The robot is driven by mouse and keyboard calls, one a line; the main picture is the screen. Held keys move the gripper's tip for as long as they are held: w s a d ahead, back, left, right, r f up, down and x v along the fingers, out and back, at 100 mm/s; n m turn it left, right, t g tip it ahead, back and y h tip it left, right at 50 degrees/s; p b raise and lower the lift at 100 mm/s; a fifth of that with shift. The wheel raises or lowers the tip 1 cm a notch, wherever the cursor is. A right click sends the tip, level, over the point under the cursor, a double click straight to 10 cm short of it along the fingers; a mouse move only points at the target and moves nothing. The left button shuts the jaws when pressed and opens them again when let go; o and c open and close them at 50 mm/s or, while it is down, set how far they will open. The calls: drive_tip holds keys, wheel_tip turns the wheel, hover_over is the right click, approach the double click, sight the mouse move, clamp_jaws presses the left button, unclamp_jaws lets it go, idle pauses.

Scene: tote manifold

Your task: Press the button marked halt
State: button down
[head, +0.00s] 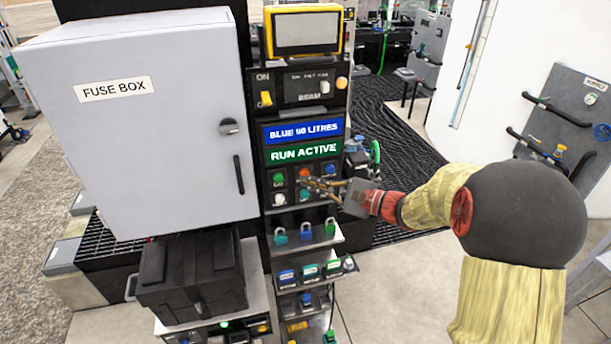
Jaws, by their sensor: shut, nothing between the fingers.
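A button panel (268,190) sits on the narrow black column below a green "RUN ACTIVE" sign (304,150). It has a green button (278,179), a red button (304,172), a blue button (330,169) and a white button (279,199). The labels by the buttons are too small to read, so I cannot tell which is marked halt. My gripper (306,183) is shut and empty. Its tips are in front of the panel, just below the red button; I cannot tell whether they touch it. My fingers hide part of the lower row.
A grey fuse box (190,150) stands left of the column, its door shut. Padlocks (305,232) hang on a shelf below the panel. A black case (190,275) sits lower left. A yellow-framed screen (305,30) is on top. Open floor lies to the right.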

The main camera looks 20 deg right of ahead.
drive_tip(key=shift+w, duration=0.15)
drive_tip(key=shift+w+b, duration=0.25)
drive_tip(key=shift+b, duration=0.1)
drive_tip(key=shift+w, duration=0.6)
idle(0.9)
drive_tip(key=shift+s, duration=0.1)
drive_tip(key=shift+s+b, duration=0.5)
drive_tip(key=shift+s, duration=0.45)
drive_tip(key=s, duration=0.5)
drive_tip(key=shift+b, duration=0.4)
idle(0.4)
